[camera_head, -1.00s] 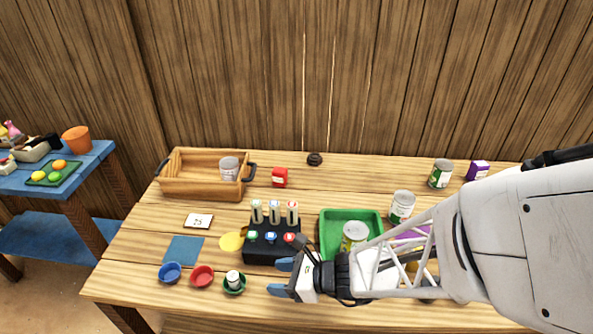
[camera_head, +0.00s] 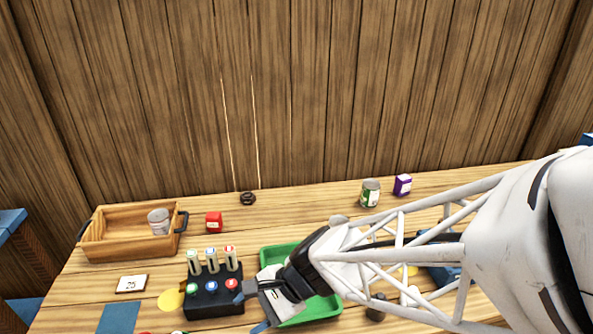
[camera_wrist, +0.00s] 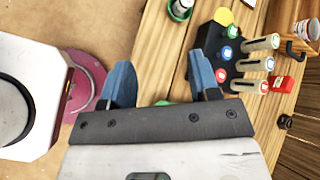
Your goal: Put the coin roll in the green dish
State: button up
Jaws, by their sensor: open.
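The green dish (camera_wrist: 173,16) shows at the top edge of the wrist view, partly cut off. A small white cylinder (camera_wrist: 184,5), which looks like the coin roll, stands in it. In the head view only a sliver of the dish's rim (camera_head: 178,332) shows at the bottom edge. My gripper (camera_head: 251,311) is open and empty, at the right of the black block and in front of the green tray. In the wrist view its two blue fingers (camera_wrist: 161,76) are spread apart with nothing between them, clear of the dish.
The black block (camera_head: 212,303) with several upright tubes stands beside my gripper. My arm covers much of the green tray (camera_head: 278,252).

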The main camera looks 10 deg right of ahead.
jog(key=s+d+r+n+t+h, duration=0.1)
jog(key=s+d+r+n+h, duration=0.1)
jog(key=d+r+n+h, duration=0.3)
jog(key=s+d+r+n+t+h, duration=0.2)
jog(key=d+r+n+h, duration=0.3)
jog(key=d+r, duration=0.4)
jog(key=d, duration=0.5)
jog(key=shift+d+r+n, duration=0.2)
jog(key=shift+d+n, duration=0.05)
jog(key=shift+n, duration=0.15)
